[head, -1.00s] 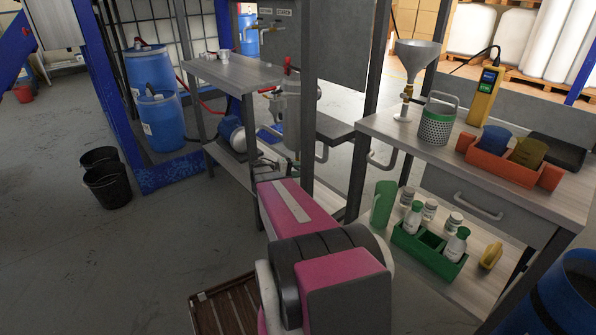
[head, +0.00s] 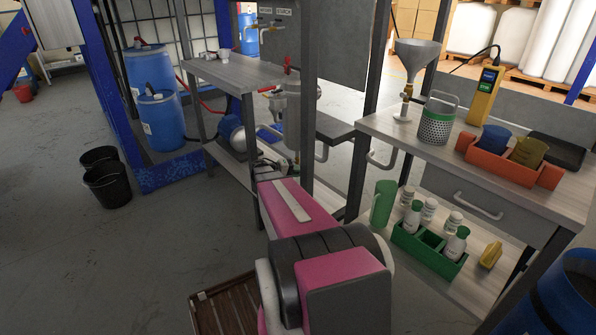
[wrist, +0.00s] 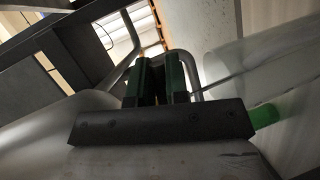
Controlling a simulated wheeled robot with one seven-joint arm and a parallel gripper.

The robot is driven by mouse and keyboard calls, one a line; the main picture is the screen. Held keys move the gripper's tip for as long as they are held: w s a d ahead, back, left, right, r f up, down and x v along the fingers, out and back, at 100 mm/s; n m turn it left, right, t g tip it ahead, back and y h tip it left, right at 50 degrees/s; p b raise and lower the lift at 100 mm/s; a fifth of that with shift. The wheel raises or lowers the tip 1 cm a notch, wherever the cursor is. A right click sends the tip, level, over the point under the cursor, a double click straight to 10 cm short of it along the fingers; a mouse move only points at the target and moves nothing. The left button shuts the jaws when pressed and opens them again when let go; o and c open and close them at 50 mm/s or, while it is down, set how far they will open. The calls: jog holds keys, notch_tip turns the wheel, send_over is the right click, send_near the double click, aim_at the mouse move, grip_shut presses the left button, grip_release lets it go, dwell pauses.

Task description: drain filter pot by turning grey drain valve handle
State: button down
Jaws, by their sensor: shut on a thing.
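The filter pot (head: 291,103) is a steel vessel beside the left bench, partly hidden behind an upright post in the head view. Its grey drain valve handle cannot be made out there. My gripper (wrist: 160,68) shows in the wrist view as two dark green fingers on a black bar, close together. It is shut on a narrow dark piece, taken to be the drain valve handle, mostly hidden between the fingers. A bent grey tube (wrist: 182,55) passes behind the fingers. In the head view my pink arm reaches toward the pot, and the gripper is hidden.
The left bench (head: 238,72) and a grey post (head: 307,90) stand close to the pot. The right bench (head: 545,195) holds a funnel (head: 416,58), a perforated can (head: 437,120) and an orange tray (head: 510,170). Black buckets (head: 107,185) stand on open floor at left.

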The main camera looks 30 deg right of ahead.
jog(key=shift+w+a+f+m+t+y, duration=0.1)
jog(key=shift+w+f+m+t+y, duration=0.2)
jog(key=shift+f+m+t, duration=0.35)
jog(key=shift+w+a+f+m+t+y, duration=0.1)
jog(key=shift+w+f+m+t+y, duration=0.25)
jog(key=shift+m, duration=0.55)
jog(key=shift+w+f+m+t+y, duration=0.15)
jog(key=shift+f+m+t+y, duration=0.1)
jog(key=shift+f+m+t, duration=0.4)
jog(key=c, duration=1.1)
grip_release()
jog(key=shift+c, duration=0.2)
jog(key=shift+r, duration=0.15)
